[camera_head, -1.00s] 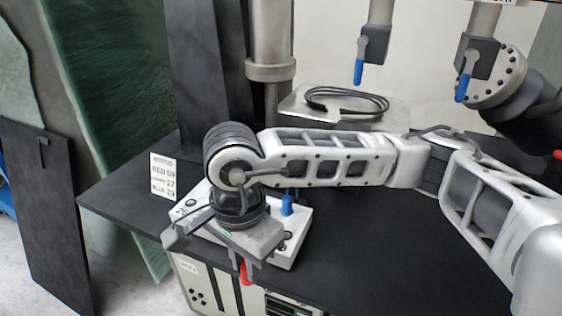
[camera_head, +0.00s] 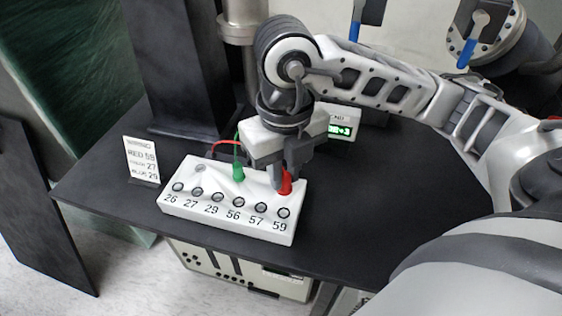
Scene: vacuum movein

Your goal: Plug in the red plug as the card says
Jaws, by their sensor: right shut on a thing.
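The card (camera_head: 142,161) stands on the dark table left of the white socket block; its top line reads RED 59, with lines ending in 27 and 29 below. The block (camera_head: 228,222) has a front row of round sockets marked 26, 27, 29, 56, 57, 59. My right gripper (camera_head: 282,180) is shut on the red plug (camera_head: 287,184), upright at the block's right end, just behind socket 59 (camera_head: 283,213) in the picture. I cannot tell whether the plug touches the block. My left gripper is out of view.
A green plug (camera_head: 238,174) with a green cable stands at the block's back, left of my gripper. A small box with a green lit display (camera_head: 340,130) sits behind my wrist. The table (camera_head: 375,200) is clear to the right.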

